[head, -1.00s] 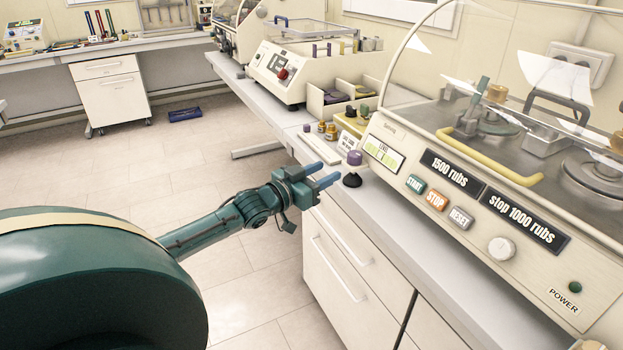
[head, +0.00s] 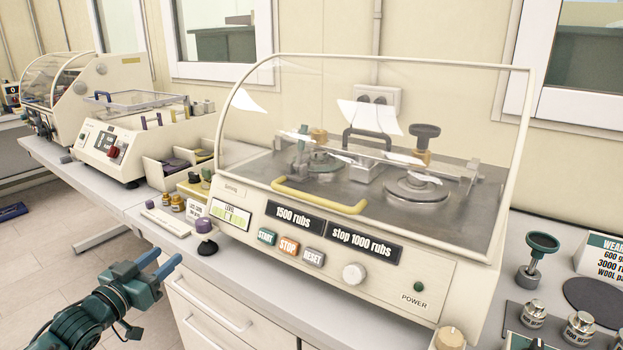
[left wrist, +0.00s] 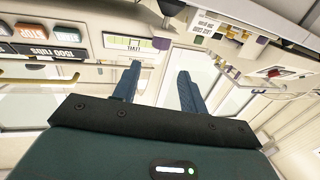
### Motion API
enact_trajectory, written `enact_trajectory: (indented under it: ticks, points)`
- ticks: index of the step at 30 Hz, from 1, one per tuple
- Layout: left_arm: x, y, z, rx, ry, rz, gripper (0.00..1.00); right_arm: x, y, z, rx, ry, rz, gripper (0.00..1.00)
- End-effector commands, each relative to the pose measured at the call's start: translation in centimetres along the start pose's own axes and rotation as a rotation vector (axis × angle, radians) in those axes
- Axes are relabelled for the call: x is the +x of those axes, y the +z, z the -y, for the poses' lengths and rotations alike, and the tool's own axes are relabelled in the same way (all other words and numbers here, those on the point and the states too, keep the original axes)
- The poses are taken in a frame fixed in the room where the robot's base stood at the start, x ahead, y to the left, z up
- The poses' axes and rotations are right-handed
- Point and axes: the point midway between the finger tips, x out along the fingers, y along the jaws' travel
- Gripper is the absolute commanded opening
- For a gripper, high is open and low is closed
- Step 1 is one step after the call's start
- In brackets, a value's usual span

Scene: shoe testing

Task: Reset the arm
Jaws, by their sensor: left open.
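My left gripper (head: 165,268) is at the lower left of the head view, in front of the bench edge and over the cabinet drawers. Its two blue fingers are apart with nothing between them. In the left wrist view the open fingers (left wrist: 158,85) point toward the bench, which shows tilted. A rub testing machine (head: 340,245) stands on the bench with its clear cover down. Its START (head: 267,237), STOP (head: 288,246) and RESET (head: 313,257) buttons face me. A purple-topped black knob (head: 206,235) stands at its left front corner, near the gripper. My right gripper is out of view.
A second white machine (head: 112,150) stands farther left along the bench. Small amber jars (head: 172,203) and a white card stand between the machines. Metal weights (head: 580,325) and a dark green stamp-like tool (head: 540,252) sit at the right.

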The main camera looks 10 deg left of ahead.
Motion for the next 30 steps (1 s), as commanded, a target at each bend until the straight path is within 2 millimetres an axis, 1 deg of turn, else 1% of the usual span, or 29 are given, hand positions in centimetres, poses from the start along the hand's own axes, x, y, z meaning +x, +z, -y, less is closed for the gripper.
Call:
enact_trajectory:
  ticks: [2,5,6,8,9,11,12,14,15,18,21,24,27,30]
  points:
    - [-0.4,1.4,-1.0,-0.006,0.004,0.026,0.43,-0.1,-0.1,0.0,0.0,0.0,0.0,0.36]
    - [-1.6,4.7,-3.6,-0.01,0.015,0.093,0.43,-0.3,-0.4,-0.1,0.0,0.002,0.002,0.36]
    - [-2.4,6.6,-5.3,-0.011,0.022,0.131,0.43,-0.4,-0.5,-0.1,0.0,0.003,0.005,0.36]
    - [-4.0,9.4,-8.2,-0.012,0.035,0.195,0.43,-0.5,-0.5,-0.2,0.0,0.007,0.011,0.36]
    - [-5.3,11.2,-10.4,-0.012,0.046,0.24,0.43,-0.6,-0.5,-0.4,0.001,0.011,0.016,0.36]
    - [-7.3,13.7,-13.8,-0.013,0.063,0.307,0.43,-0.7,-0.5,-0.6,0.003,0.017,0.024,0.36]
    - [-8.7,15.0,-16.1,-0.012,0.074,0.349,0.43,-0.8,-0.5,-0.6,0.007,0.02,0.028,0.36]
    - [-10.8,16.5,-19.4,-0.009,0.091,0.408,0.43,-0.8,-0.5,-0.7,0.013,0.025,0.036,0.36]
    - [-12.2,17.2,-21.5,-0.009,0.102,0.444,0.43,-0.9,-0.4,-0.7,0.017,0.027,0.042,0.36]
    - [-15.0,18.2,-25.9,-0.005,0.123,0.519,0.43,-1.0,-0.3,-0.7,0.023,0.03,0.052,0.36]
    - [-16.9,18.5,-28.8,-0.002,0.136,0.569,0.43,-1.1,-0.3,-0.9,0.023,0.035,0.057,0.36]
    - [-17.9,18.5,-30.2,0.002,0.143,0.595,0.43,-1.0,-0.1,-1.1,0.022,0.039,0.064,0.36]
    - [-18.1,18.6,-30.6,0.006,0.146,0.603,0.43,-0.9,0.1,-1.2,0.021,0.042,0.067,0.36]
    - [-18.1,18.6,-30.5,0.007,0.146,0.602,0.43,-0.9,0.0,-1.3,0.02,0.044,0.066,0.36]
